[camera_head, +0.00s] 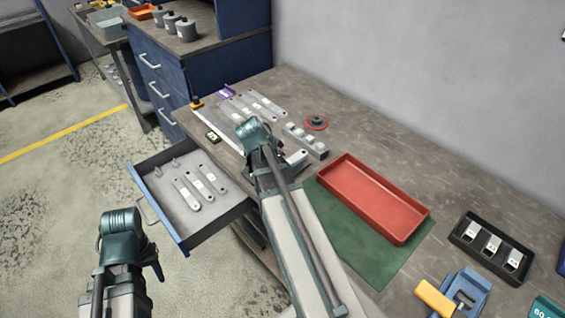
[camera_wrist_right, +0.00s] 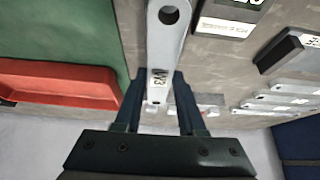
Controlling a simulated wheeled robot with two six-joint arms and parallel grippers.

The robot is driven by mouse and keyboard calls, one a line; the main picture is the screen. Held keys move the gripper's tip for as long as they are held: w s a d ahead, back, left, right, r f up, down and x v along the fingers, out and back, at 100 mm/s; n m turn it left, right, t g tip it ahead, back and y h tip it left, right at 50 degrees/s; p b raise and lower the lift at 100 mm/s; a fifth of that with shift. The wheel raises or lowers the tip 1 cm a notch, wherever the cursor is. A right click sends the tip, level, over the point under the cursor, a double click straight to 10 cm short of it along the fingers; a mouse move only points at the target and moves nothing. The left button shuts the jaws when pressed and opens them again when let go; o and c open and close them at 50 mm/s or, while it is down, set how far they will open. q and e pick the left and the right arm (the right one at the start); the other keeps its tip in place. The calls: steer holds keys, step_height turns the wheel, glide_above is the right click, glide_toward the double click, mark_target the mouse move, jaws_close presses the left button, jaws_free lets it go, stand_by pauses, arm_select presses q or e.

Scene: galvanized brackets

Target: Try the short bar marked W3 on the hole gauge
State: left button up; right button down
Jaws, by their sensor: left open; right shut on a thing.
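My right gripper (camera_head: 257,135) is over the workbench, its fingers mostly hidden in the head view. In the right wrist view, the gripper (camera_wrist_right: 158,100) is shut on a grey flat bar marked W3 (camera_wrist_right: 166,45), which has a round hole at its far end. A grey block with several studs (camera_head: 306,140), which looks like the hole gauge, lies on the bench just beyond and right of the right gripper. The bar is apart from it as far as I can tell. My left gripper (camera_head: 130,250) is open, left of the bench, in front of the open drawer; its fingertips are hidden.
The open drawer (camera_head: 226,205) holds several grey bars. More bars (camera_head: 266,103) lie at the back of the bench. A red tray (camera_head: 352,205) and green mat (camera_head: 338,228) are to the right. A black holder (camera_head: 467,236) and a blue-yellow fixture (camera_head: 470,281) stand farther right.

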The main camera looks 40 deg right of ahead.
steer(key=shift+f+b, duration=1.45)
steer(key=shift+f, duration=0.05)
stand_by(1.2)
steer(key=shift+c, duration=2.1)
jaws_free()
steer(key=shift+r, duration=0.15)
steer(key=p+v, duration=1.1)
steer(key=v, duration=0.1)
steer(key=shift+r, duration=0.2)
steer(key=shift+a+r+p, duration=0.4)
steer(key=shift+r+p, duration=0.1)
steer(key=shift+p, duration=0.05)
